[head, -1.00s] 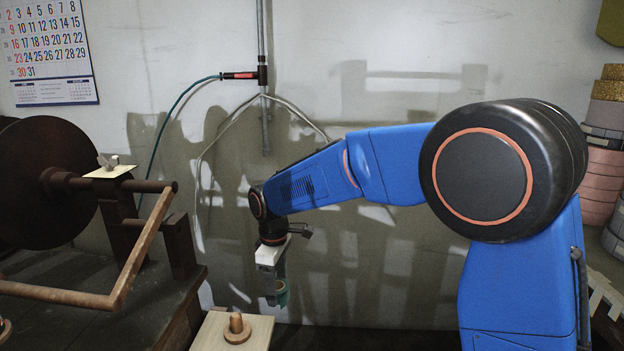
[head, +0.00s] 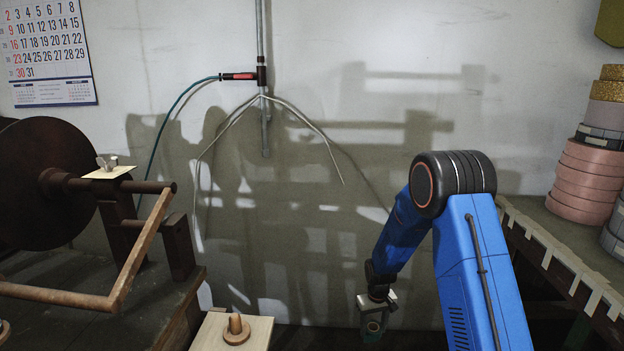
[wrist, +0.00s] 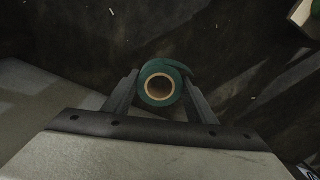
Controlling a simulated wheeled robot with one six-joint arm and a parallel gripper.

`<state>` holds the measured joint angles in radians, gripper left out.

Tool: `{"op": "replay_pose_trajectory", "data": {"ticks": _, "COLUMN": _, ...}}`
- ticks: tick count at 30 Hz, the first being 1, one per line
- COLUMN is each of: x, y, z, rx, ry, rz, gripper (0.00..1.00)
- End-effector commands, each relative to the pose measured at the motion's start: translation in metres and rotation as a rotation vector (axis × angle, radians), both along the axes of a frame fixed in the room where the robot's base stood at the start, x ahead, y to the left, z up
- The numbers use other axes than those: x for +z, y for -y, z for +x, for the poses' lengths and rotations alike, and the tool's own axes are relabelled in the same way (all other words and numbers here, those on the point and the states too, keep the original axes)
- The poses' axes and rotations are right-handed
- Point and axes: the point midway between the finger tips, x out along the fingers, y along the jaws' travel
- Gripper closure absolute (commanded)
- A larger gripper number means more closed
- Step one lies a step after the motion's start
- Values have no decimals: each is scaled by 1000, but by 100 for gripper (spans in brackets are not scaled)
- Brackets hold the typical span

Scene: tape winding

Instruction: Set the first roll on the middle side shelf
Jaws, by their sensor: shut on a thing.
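My gripper (head: 373,318) hangs low in front of the wall, right of the wooden peg board. It is shut on a green tape roll (wrist: 161,84), one finger on each side of it in the wrist view. The roll has a pale core with an open hole facing the wrist camera. In the head view the roll (head: 374,327) is small and dark between the fingers, clear of any surface. I cannot make out the middle side shelf in these frames.
A wooden board with a peg (head: 236,329) stands at lower centre. A bench with a dark disc (head: 45,184) and wooden crank (head: 140,250) is at left. A right-hand bench (head: 560,235) carries stacked pink rolls (head: 588,180) and has tape strips along its edge.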

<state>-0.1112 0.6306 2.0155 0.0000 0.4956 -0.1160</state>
Motion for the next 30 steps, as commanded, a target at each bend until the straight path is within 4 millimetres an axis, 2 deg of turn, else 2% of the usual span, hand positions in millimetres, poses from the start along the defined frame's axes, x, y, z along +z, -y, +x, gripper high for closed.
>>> {"op": "replay_pose_trajectory", "data": {"ticks": 1, "x": -14, "y": 17, "z": -3, "rx": -47, "ry": -5, "rz": 0, "gripper": 71}}
{"op": "replay_pose_trajectory", "data": {"ticks": 3, "x": -29, "y": 35, "z": -5, "rx": -104, "ry": -5, "rz": 0, "gripper": 71}}
{"op": "replay_pose_trajectory", "data": {"ticks": 9, "x": -54, "y": 66, "z": -10, "rx": -207, "ry": -1, "rz": 0, "gripper": 71}}
{"op": "replay_pose_trajectory", "data": {"ticks": 14, "x": -59, "y": 72, "z": -12, "rx": -230, "ry": 1, "rz": 0, "gripper": 71}}
{"op": "replay_pose_trajectory", "data": {"ticks": 30, "x": -59, "y": 72, "z": -12, "rx": -228, "ry": 0, "rz": 0, "gripper": 71}}
